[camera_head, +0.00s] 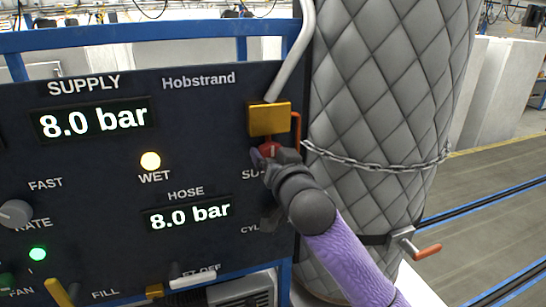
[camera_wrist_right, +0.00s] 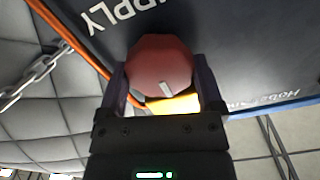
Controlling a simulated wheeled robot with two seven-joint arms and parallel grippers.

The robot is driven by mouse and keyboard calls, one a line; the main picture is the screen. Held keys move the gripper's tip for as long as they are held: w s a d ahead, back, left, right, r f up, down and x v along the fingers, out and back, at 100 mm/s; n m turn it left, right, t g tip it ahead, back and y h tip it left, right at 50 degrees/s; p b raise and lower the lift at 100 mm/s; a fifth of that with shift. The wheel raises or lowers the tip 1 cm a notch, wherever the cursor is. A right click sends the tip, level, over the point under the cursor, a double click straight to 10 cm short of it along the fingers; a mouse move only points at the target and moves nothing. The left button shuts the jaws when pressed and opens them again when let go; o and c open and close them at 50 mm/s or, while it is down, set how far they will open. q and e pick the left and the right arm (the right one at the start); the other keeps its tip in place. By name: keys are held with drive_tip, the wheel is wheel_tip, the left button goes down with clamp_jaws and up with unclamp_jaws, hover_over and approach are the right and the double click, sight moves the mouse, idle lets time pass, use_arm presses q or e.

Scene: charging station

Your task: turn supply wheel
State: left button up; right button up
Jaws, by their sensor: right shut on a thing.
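The red supply wheel (camera_wrist_right: 160,62) sits between the two fingers of my right gripper (camera_wrist_right: 162,88) in the right wrist view, with a pale mark on its face. In the head view, the wheel (camera_head: 268,148) is partly hidden behind my right gripper (camera_head: 270,160), just below a yellow block (camera_head: 269,119) on the dark panel. The right gripper is shut on the wheel. The panel's supply display (camera_head: 94,121) reads 8.0 bar, and the hose display (camera_head: 188,214) also reads 8.0 bar. My left gripper is not in view.
A quilted grey tank (camera_head: 385,90) with a chain (camera_head: 380,162) stands right of the panel. An orange-handled lever (camera_head: 415,247) juts from its lower part. A grey pipe (camera_head: 292,55) rises from the yellow block. Open floor lies at the far right.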

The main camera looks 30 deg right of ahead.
drive_tip(key=n+p, duration=0.2)
drive_tip(key=n, duration=0.1)
drive_tip(key=shift+r+n+p, duration=0.1)
drive_tip(key=shift+n+p, duration=0.2)
drive_tip(key=shift+n, duration=0.1)
drive_tip(key=n+p, duration=0.2)
drive_tip(key=n, duration=0.2)
drive_tip(key=shift+a+n, duration=0.1)
drive_tip(key=shift+n, duration=0.2)
drive_tip(key=n+p, duration=0.2)
drive_tip(key=n, duration=0.2)
drive_tip(key=shift+a, duration=0.1)
drive_tip(key=shift+f+n+p, duration=0.15)
drive_tip(key=shift+n+p, duration=0.45)
drive_tip(key=shift+n, duration=0.75)
drive_tip(key=shift+f+n+p, duration=0.1)
drive_tip(key=shift+n+p, duration=0.45)
drive_tip(key=shift+n, duration=0.8)
